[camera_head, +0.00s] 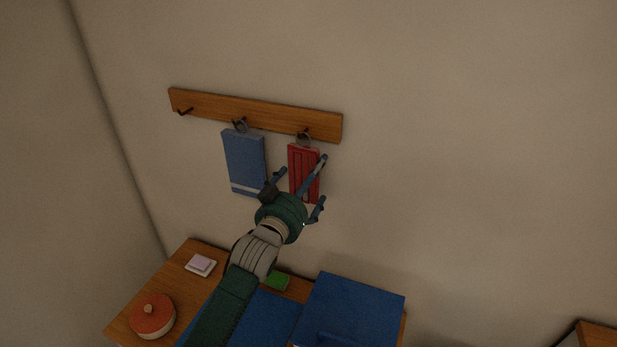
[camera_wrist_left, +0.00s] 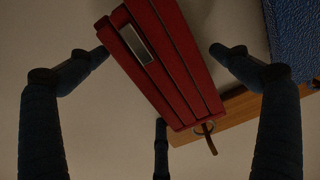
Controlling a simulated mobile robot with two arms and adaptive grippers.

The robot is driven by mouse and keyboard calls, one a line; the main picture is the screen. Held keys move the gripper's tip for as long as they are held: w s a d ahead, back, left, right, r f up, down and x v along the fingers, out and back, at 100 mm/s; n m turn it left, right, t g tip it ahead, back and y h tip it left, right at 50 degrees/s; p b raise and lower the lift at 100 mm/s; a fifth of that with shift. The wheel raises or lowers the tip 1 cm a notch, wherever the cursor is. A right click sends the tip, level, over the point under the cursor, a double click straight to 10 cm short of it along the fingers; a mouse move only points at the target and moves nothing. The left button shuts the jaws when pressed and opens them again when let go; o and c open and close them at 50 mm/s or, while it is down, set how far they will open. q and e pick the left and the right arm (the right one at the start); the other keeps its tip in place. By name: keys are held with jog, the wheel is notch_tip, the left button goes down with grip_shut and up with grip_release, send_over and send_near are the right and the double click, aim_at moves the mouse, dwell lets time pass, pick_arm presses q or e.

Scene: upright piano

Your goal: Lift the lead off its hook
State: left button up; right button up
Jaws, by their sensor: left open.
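The red lead (camera_head: 304,161), a flat ribbed red strip bundle, hangs by a ring from the right hook (camera_head: 305,132) of the wooden rail. My left gripper (camera_head: 306,172) is open in front of it, with its fingers spread on both sides. In the left wrist view the lead (camera_wrist_left: 170,60) runs between the spread fingers of the gripper (camera_wrist_left: 158,55), with a pale metal plate on its face. Its ring (camera_wrist_left: 208,138) and the rail show beyond it. I cannot tell whether any finger touches it. My right gripper is not in view.
A blue towel (camera_head: 245,160) hangs from the middle hook, close to the lead's left. The rail's left hook (camera_head: 184,111) is empty. The wall to the right is clear.

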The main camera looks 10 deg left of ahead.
aim_at(307, 171)
pick_arm(q)
jog(key=c, duration=1.1)
jog(key=shift+r, duration=0.25)
jog(key=shift+r+p, duration=0.95)
jog(key=shift+p, duration=0.15)
jog(key=shift+r, duration=0.1)
jog(key=shift+s, duration=0.1)
jog(key=shift+s+a+p, duration=0.2)
jog(key=shift+s+p, duration=0.3)
jog(key=shift+s, duration=0.45)
jog(key=shift+s+a+p, duration=0.2)
jog(key=shift+s+p, duration=0.35)
jog(key=shift+s, duration=0.45)
jog(key=shift+s+a+p, duration=0.2)
jog(key=shift+s+p, duration=0.3)
jog(key=shift+s, duration=0.45)
jog(key=shift+c, duration=0.3)
